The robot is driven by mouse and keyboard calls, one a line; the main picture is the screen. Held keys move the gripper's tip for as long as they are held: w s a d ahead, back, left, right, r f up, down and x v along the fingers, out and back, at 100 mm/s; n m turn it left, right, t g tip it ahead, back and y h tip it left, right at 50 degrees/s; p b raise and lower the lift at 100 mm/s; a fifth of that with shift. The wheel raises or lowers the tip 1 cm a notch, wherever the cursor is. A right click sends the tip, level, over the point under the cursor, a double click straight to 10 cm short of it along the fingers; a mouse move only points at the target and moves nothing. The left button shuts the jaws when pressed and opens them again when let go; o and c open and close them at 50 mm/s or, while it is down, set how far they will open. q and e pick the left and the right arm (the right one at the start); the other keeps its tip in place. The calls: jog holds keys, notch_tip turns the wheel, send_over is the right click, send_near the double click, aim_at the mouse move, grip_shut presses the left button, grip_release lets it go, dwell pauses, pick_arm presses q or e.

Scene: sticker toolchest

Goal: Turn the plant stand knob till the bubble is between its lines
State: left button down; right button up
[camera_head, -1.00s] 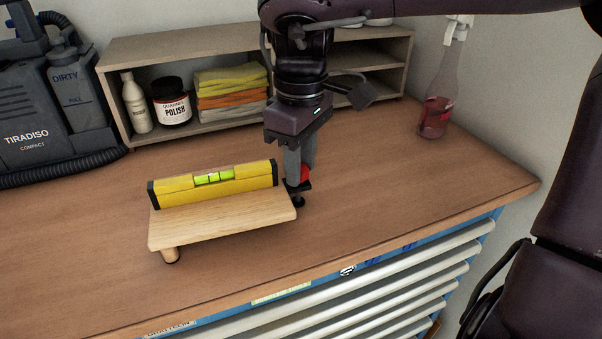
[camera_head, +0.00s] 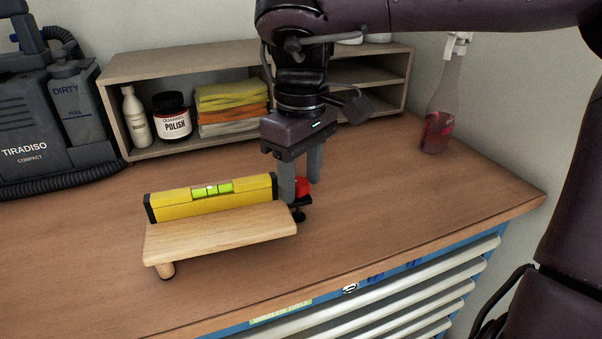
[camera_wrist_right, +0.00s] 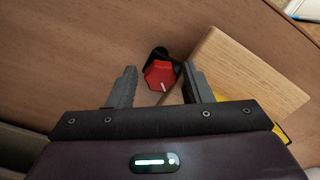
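The wooden plant stand (camera_head: 222,236) stands on the bench, and its board also shows in the right wrist view (camera_wrist_right: 240,75). The yellow spirit level (camera_head: 170,205) lies along its back edge. Its green vial (camera_head: 212,188) faces up; the bubble is too small to place against the lines. The red knob (camera_head: 303,186) is at the stand's right end, on a black mount. In the right wrist view the knob (camera_wrist_right: 160,74) has a white pointer line. My right gripper (camera_head: 301,189) is open above the knob, its fingertips on either side with visible gaps. My left gripper is not in view.
A wooden shelf (camera_head: 180,65) at the back holds a bottle (camera_head: 136,117), a polish jar (camera_head: 171,118) and folded cloths (camera_head: 231,107). A dark cleaning machine (camera_head: 50,115) stands at left, a spray bottle (camera_head: 438,120) at right. The bench right of the stand is clear.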

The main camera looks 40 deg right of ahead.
aim_at(301, 182)
jog(key=shift+o, duration=0.4)
jog(key=shift+r, duration=0.1)
jog(key=shift+r, duration=0.35)
notch_tip(301, 182, up, 6)
jog(key=p, duration=0.3)
jog(key=shift+d+r+p, duration=0.1)
jog(key=shift+r+p, duration=0.4)
jog(key=shift+p, duration=0.3)
jog(key=shift+f, duration=0.1)
